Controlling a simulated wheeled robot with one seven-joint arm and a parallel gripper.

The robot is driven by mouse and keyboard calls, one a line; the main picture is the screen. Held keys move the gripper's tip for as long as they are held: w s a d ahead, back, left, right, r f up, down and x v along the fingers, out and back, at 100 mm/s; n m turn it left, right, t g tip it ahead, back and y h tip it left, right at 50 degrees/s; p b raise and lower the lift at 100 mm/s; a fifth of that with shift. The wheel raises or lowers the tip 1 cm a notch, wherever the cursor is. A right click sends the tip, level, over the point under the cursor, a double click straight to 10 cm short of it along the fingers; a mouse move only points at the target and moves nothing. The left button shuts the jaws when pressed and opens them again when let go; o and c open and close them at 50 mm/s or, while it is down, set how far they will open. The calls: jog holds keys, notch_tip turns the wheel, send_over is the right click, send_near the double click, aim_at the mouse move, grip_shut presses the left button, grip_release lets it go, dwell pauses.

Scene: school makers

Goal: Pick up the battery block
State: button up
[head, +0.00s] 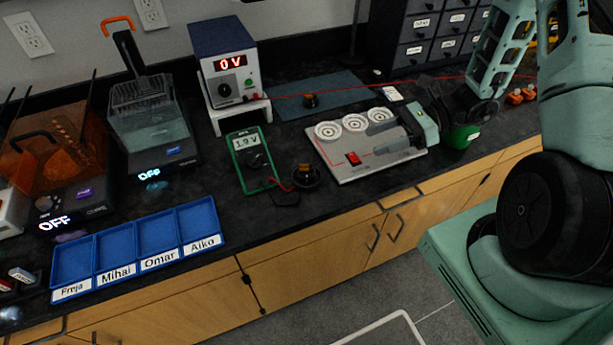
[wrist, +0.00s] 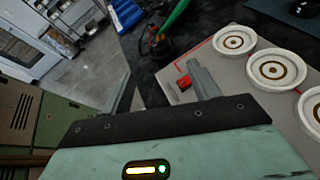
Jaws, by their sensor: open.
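No object in the frames can be clearly told as the battery block. Small red-and-white pieces (head: 20,276) lie at the left edge in the head view, partly cut off, too small to name. My gripper (head: 383,141) is open and empty, above the right part of a light grey board (head: 352,174). The board carries three round white holders (head: 354,122) and a red switch (head: 353,158). In the wrist view a grey finger (wrist: 203,80) points over the board beside the red switch (wrist: 184,83), with the white holders (wrist: 277,68) to its right.
A green multimeter (head: 250,158) and a black round base (head: 306,177) stand left of the board. A power supply (head: 230,78) is behind. A blue labelled tray (head: 137,250) sits front left. A green cup (head: 462,134) is close to my gripper's right, with orange pieces (head: 520,96) beyond.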

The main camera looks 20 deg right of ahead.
jog(key=p, duration=0.2)
send_near(302, 167)
jog(key=shift+w+a+f, duration=0.1)
jog(key=shift+a+f, duration=0.15)
jog(key=shift+a, duration=0.45)
jog(key=shift+p+x, duration=0.8)
jog(key=shift+x, duration=2.45)
jog(key=c, duration=1.1)
jog(key=shift+c, duration=0.3)
